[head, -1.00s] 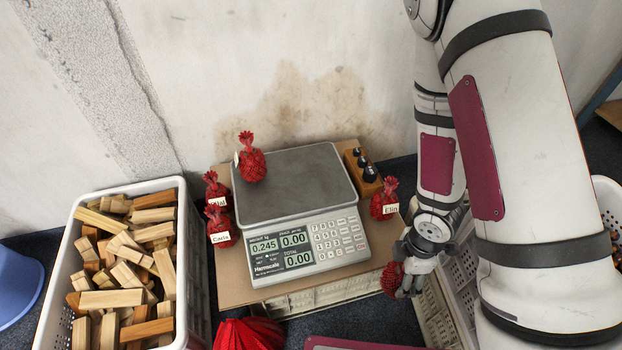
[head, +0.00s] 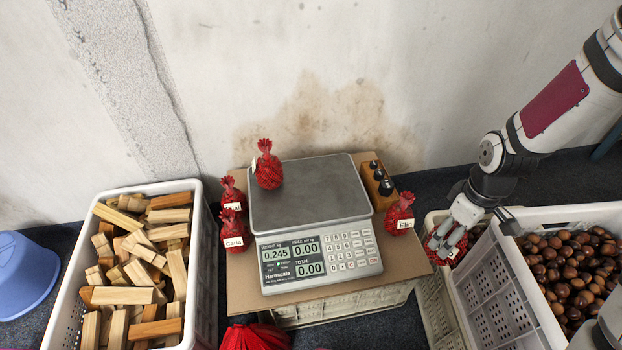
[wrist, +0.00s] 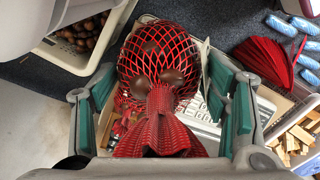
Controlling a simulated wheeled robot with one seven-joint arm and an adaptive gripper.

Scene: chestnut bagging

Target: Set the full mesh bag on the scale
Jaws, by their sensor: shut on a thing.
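My gripper (head: 452,236) is at the right of the cardboard-topped stand, over the edge of a white crate. It is shut on a red mesh bag (wrist: 158,62) with brown chestnuts inside. In the wrist view the bag lies between the teal finger pads, its gathered neck toward the palm. The scale (head: 312,195) stands on the cardboard, left of my gripper, with a grey plate. Another red mesh bag (head: 268,170) stands on the plate's back left part. The display shows 0.245 for weight.
Labelled bags stand beside the scale: two at left (head: 233,231) and one at right (head: 400,213). A block of dark weights (head: 378,186) sits by the plate. A wood crate (head: 203,290) is at left, a chestnut crate (head: 505,300) at right. The plate's right part is free.

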